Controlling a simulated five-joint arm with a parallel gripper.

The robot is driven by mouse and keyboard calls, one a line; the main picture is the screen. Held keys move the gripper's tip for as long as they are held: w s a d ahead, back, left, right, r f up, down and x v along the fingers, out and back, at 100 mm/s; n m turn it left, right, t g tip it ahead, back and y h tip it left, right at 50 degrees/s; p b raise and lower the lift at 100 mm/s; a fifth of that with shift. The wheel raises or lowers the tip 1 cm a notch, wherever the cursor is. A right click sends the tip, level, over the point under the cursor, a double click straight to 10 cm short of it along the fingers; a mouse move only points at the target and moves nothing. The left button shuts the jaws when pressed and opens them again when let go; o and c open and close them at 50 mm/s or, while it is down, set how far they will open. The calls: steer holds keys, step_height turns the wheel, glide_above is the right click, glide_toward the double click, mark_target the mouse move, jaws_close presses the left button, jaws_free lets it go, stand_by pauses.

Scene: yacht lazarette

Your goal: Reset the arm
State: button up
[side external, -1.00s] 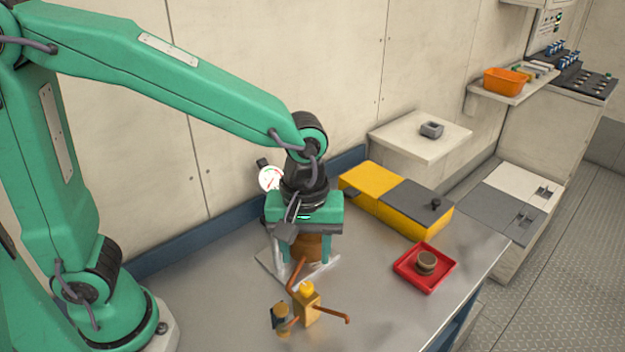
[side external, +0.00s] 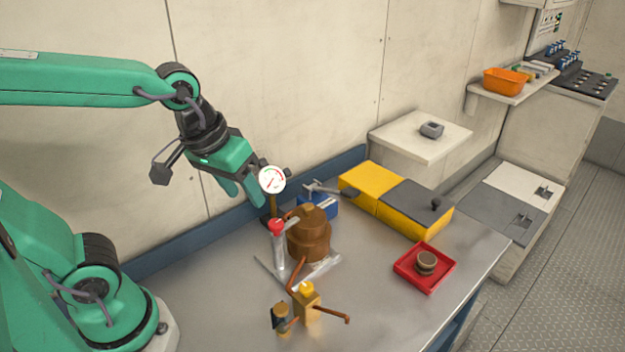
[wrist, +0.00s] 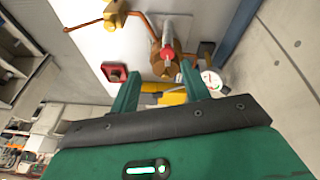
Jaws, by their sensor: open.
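My gripper (side external: 243,192) is open and empty, raised at the left of the brown pump-like body (side external: 309,238). Its two green fingers also show apart in the wrist view (wrist: 163,84), with nothing between them in its grip. The brown body stands on a metal frame on the bench. A red-topped grey cylinder (side external: 277,245) stands upright at its left. A round white gauge (side external: 271,179) is close to the right of my fingers in the side view; whether they touch cannot be told.
A yellow and grey box (side external: 395,200), a blue vise-like item (side external: 318,203) and a red tray (side external: 425,268) with a round brown part sit on the bench (side external: 215,285). A yellow valve with copper pipes (side external: 306,308) is in front. The bench's left part is clear.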

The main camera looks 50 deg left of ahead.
steer(key=shift+s+a+r+m+t+y, duration=0.1)
steer(key=shift+s+a+r+m+t, duration=0.15)
steer(key=shift+s+a+m, duration=0.35)
steer(key=shift+s+a+r+m+t+y, duration=0.1)
steer(key=shift+s+a+r+m+t, duration=0.2)
steer(key=shift+a, duration=0.4)
steer(key=shift+s+a+r+m+t+y, duration=0.1)
steer(key=shift+s+a+m+t, duration=0.15)
steer(key=shift+s+a+m, duration=0.35)
